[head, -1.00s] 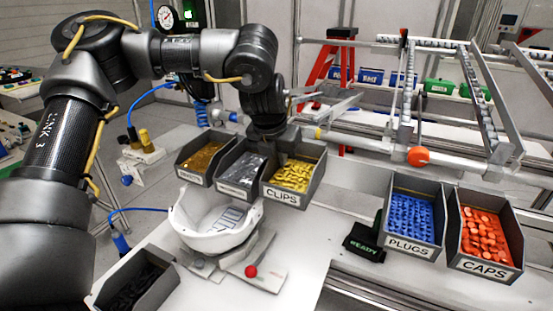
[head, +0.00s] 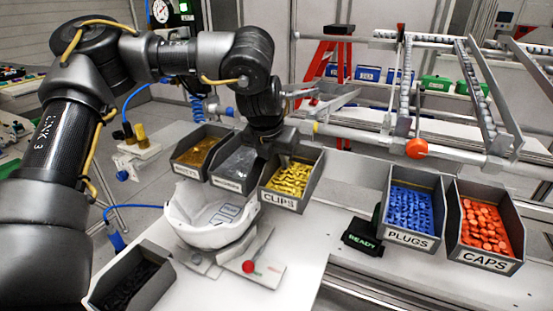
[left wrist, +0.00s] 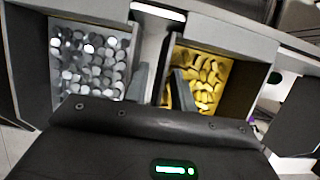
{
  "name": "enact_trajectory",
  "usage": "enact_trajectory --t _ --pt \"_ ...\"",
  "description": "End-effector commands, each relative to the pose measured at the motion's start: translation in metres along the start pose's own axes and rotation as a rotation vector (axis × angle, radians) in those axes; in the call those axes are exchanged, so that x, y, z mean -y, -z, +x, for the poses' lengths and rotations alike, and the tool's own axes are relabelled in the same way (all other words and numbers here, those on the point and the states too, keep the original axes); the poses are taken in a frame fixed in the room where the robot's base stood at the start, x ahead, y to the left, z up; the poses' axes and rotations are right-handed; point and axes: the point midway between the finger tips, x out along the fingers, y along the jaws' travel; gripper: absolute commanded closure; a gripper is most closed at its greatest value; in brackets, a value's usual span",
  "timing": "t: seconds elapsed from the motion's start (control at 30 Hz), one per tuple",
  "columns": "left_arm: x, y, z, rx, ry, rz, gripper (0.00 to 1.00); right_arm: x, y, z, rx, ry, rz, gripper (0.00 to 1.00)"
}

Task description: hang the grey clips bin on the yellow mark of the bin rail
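The grey clips bin (head: 304,186), full of yellow clips and labelled CLIPS, is right of the silver-filled bin (head: 222,183) in the head view. Its inside also shows in the left wrist view (left wrist: 238,88). My left gripper (head: 268,156) reaches down over the clips bin's left side. In the left wrist view my left gripper (left wrist: 160,88) has its fingers apart, one over the yellow clips and one by the silver-filled bin, with the clips bin's side wall between them. The bin rail (head: 365,139) runs behind, with a yellow mark (head: 315,128) near the bin's back. My right gripper is out of view.
A gold-filled bin (head: 183,165) stands at the left of the row. The white helmet shell (head: 185,220) sits in front. The plugs bin (head: 385,222) and caps bin (head: 453,240) stand right. A dark bin (head: 160,286) is front left.

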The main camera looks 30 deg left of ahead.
Motion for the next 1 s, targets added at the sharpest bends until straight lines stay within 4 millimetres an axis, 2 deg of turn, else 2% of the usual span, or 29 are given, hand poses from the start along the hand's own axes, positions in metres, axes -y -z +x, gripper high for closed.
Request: enact_trajectory --t 0.23,0.37,0.6,0.8,1.0 --pt "-0.001 0.000 0.000 -0.001 -0.002 0.000 0.71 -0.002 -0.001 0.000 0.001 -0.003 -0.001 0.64" --pt "0.000 0.000 -0.008 0.001 0.000 0.000 0.71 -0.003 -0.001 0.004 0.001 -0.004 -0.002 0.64" --pt "0.000 0.000 -0.053 0.004 0.000 0.000 0.71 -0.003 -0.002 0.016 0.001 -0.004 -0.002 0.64" --pt "0.000 -0.001 -0.090 0.004 -0.002 -0.001 0.71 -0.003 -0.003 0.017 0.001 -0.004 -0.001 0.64" --pt "0.000 0.000 -0.106 0.001 -0.002 0.000 0.71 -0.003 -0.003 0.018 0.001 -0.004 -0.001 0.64"
